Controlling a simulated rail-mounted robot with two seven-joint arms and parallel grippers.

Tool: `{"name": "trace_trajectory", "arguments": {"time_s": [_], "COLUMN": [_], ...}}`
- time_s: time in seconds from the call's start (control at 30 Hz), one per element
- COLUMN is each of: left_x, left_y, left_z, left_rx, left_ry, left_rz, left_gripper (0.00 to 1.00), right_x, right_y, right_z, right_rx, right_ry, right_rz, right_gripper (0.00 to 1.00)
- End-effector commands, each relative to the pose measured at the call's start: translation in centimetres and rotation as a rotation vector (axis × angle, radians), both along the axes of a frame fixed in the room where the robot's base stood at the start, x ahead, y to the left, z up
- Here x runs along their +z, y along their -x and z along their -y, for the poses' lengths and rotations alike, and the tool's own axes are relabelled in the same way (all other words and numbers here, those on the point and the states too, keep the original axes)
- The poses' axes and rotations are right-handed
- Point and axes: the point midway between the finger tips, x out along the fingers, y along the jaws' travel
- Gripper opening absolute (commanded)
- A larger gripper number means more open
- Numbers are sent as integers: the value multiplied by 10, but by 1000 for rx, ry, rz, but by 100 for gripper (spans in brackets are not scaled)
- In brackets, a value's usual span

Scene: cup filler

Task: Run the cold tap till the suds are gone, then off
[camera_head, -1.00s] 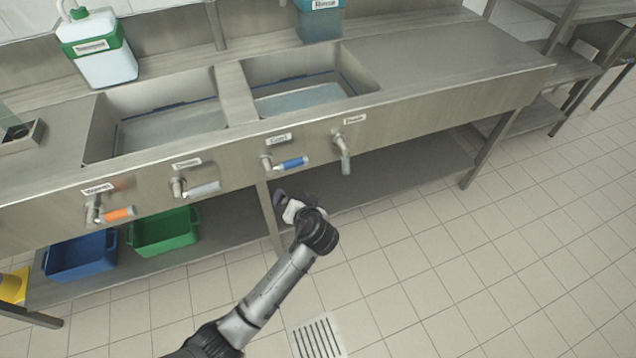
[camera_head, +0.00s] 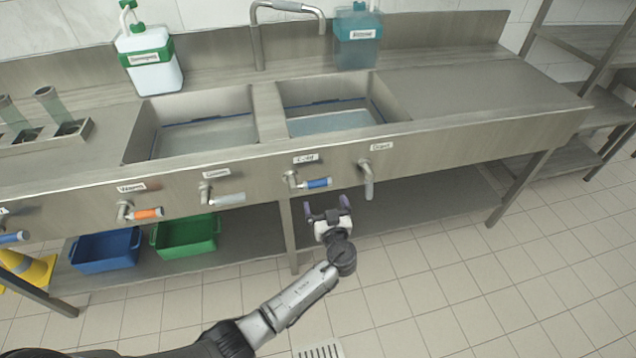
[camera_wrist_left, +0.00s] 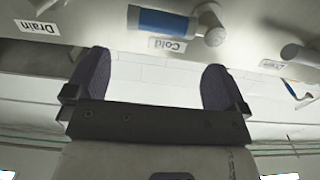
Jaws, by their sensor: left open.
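The cold tap (camera_head: 317,183) has a blue lever under a "Cold" label (camera_head: 305,158) on the sink front; the lever lies sideways, pointing right. My left gripper (camera_head: 327,208) is open and empty just below the lever, its fingers pointing up towards the panel. In the left wrist view the blue lever (camera_wrist_left: 160,22) lies beyond the open fingers, apart from them. The right basin (camera_head: 330,122) has a pale bluish bottom; I cannot tell suds from water there. The spout (camera_head: 290,8) ends above it, with no stream visible. My right gripper is out of view.
An orange "Warm" lever (camera_head: 148,213), a grey lever (camera_head: 230,198) and the "Drain" handle (camera_head: 368,182) share the panel. The left basin (camera_head: 205,135) is alongside. Blue (camera_head: 105,250) and green (camera_head: 185,236) bins sit on the lower shelf. The floor at right is clear.

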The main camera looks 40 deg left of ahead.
Motion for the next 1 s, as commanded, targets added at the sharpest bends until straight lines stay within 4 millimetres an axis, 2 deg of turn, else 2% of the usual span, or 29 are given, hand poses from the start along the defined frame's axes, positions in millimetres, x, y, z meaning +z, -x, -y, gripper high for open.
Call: {"name": "trace_trajectory", "arguments": {"time_s": [0.2,0.5,0.7,1.0], "left_x": [-1,0,0,0], "left_y": [-25,-50,-56,-57], "left_z": [-34,-65,-73,-75], "left_rx": [2,2,1,1], "left_ry": [-3,-1,0,0], "left_rz": [-2,-2,-2,-1], "left_gripper": [100,100,100,100], "right_x": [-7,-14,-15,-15], "right_y": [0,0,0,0], "right_z": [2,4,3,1], "right_rx": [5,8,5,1], "right_ry": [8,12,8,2], "right_rz": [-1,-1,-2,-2], "right_gripper": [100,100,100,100]}}
